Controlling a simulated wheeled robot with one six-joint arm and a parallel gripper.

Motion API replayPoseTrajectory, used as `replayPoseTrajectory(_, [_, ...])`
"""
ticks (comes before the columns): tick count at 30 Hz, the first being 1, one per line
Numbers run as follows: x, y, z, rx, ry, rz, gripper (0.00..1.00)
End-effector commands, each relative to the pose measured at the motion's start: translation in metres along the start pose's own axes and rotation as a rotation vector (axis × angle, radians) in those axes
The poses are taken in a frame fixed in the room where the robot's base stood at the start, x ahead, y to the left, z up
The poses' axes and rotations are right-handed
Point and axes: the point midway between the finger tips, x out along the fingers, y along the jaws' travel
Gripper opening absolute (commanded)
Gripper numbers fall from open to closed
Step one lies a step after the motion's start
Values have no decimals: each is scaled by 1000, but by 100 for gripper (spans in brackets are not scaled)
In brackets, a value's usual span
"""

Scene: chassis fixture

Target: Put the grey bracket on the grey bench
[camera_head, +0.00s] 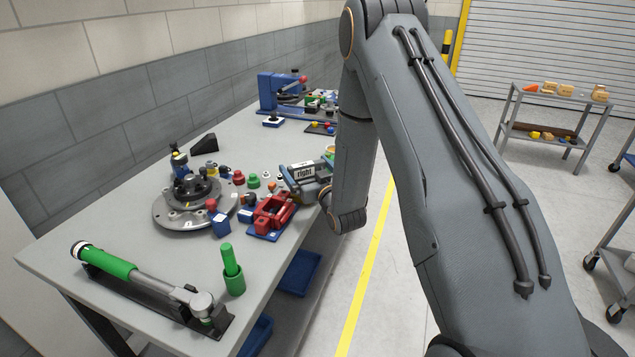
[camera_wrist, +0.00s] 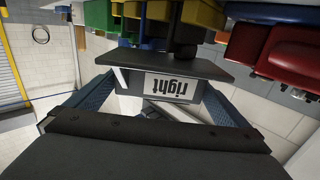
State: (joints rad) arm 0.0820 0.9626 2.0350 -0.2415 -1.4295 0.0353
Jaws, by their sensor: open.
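A grey bracket (camera_head: 319,169) with a white label reading "right" is at the right edge of the grey bench (camera_head: 130,185). In the wrist view the bracket (camera_wrist: 137,79) shows upside down, with a dark plate along one side. My gripper (camera_head: 303,183) reaches in from the right at the bench edge. Its blue fingers are apart on both sides of the bracket in the wrist view (camera_wrist: 160,90). I cannot tell whether they touch it. My wrist and fingers partly hide the bracket in the head view, and what it rests on is unclear.
A red clamp (camera_head: 271,212), green cylinder (camera_head: 232,270), round grey fixture (camera_head: 190,212) and green-handled tool (camera_head: 130,272) crowd the near bench. A blue vise (camera_head: 277,95) stands farther back. The bench's back left is mostly clear. A shelf cart (camera_head: 552,108) stands right.

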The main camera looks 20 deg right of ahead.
Motion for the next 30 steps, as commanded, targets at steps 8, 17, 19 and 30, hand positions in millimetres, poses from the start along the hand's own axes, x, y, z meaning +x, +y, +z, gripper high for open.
replayPoseTrajectory(8, [-52, 2, -4, -1, 0, 1, 100])
replayPoseTrajectory(17, [-89, 2, -6, -1, 1, 1, 100])
replayPoseTrajectory(19, [-91, 2, -6, -3, -10, 1, 100])
replayPoseTrajectory(30, [-108, 1, 13, -27, -402, 51, 100])
